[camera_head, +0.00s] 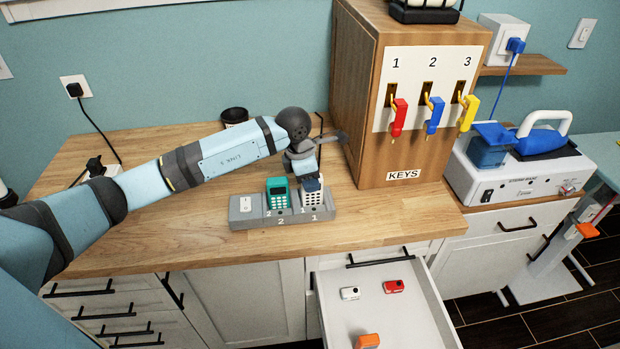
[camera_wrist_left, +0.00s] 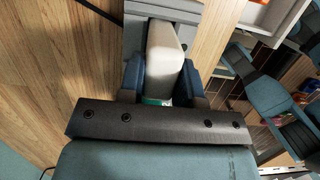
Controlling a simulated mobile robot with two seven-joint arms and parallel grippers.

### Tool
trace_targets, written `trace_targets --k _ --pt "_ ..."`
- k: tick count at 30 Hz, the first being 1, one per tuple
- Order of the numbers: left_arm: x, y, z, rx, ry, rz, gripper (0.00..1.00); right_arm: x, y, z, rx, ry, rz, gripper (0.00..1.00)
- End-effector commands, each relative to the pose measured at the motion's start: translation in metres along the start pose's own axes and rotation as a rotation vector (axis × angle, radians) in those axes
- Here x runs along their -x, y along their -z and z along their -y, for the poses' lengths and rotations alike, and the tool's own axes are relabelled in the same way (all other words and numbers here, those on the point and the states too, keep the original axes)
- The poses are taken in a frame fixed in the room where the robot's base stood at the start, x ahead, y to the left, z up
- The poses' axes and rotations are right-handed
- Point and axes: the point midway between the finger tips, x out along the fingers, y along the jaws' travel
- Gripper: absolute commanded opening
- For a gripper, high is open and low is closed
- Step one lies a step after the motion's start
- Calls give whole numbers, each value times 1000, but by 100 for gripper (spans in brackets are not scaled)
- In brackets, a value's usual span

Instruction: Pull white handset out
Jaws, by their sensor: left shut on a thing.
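The white handset (camera_head: 313,197) stands upright in the right slot, marked 1, of the grey dock (camera_head: 283,219). My left gripper (camera_head: 312,184) is above and behind it, shut on its upper part. In the left wrist view the cream-white handset (camera_wrist_left: 164,48) sits between the two dark blue fingers of my left gripper (camera_wrist_left: 160,82). The handset's lower end is hidden in the dock. A teal handset (camera_head: 278,194) stands in the slot beside it, marked 2.
A wooden key cabinet (camera_head: 362,115) stands close to the right of the dock. A dark round cup (camera_head: 234,116) is behind my left arm. Below the counter, an open drawer (camera_head: 415,325) holds white, red and orange items. The countertop (camera_head: 160,225) left of the dock is clear.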

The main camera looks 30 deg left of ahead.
Motion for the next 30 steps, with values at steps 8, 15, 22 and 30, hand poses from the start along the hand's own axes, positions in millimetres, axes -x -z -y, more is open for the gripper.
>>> trace_targets --k 8,15,22,30 --pt "1 0 0 0 0 1 0 0 0 0 0 0 0 37" --pt "8 -2 0 0 -1 1 0 2 4 0 1 0 0 37" --pt "20 -4 0 0 0 0 0 6 8 0 1 0 0 37" --pt "33 -8 0 0 0 1 0 9 14 0 1 0 0 37"
